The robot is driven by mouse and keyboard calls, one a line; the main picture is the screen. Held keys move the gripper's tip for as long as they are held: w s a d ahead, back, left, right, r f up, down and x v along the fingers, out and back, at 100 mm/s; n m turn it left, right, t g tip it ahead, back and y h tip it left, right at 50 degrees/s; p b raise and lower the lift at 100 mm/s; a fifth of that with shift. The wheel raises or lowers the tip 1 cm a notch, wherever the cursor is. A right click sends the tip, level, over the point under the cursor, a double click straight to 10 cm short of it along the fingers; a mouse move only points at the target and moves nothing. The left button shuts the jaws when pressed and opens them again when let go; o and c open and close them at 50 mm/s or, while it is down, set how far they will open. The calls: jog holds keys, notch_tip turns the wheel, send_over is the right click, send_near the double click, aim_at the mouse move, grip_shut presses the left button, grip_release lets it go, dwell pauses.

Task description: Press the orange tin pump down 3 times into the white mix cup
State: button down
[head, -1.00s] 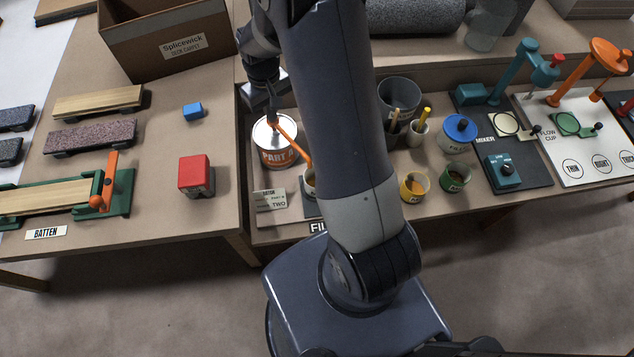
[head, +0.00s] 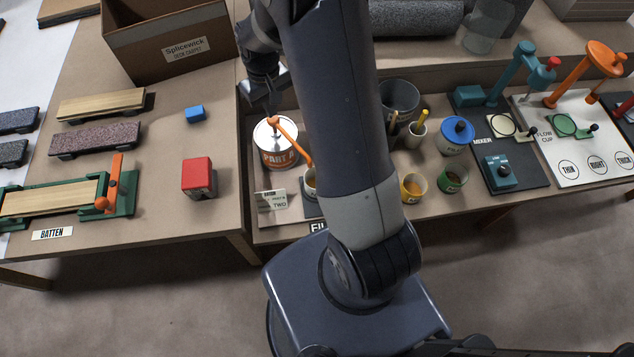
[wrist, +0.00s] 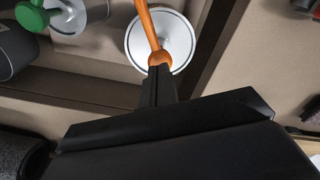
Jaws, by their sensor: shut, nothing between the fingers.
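The orange-and-white PART A tin (head: 279,155) stands on the shelf left of my arm in the head view. Its orange pump (head: 288,131) has a round head and a spout slanting down to the right. The white mix cup (head: 309,184) shows in part below the spout end; my arm hides the rest. My gripper (head: 269,108) is shut and empty, pointing down just above the pump head. In the wrist view the closed fingertips (wrist: 158,72) overlap the edge of the orange pump head (wrist: 160,58) above the tin lid (wrist: 178,35); I cannot tell whether they touch.
A sign card (head: 271,200) stands in front of the tin. A grey bucket (head: 399,95), an orange-filled cup (head: 413,187) and a blue-lidded pot (head: 456,137) are right of my arm. A red block (head: 197,177) and a cardboard box (head: 165,30) are to the left.

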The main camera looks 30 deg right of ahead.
jog(key=shift+f, duration=0.15)
jog(key=shift+f+b, duration=1.05)
jog(key=shift+f, duration=0.25)
jog(key=shift+r+p, duration=1.05)
jog(key=shift+r, duration=0.4)
jog(key=shift+f, duration=0.1)
jog(key=shift+f+b, duration=1.15)
jog(key=shift+f, duration=0.25)
jog(key=shift+r+p, duration=1.1)
jog(key=shift+r, duration=0.4)
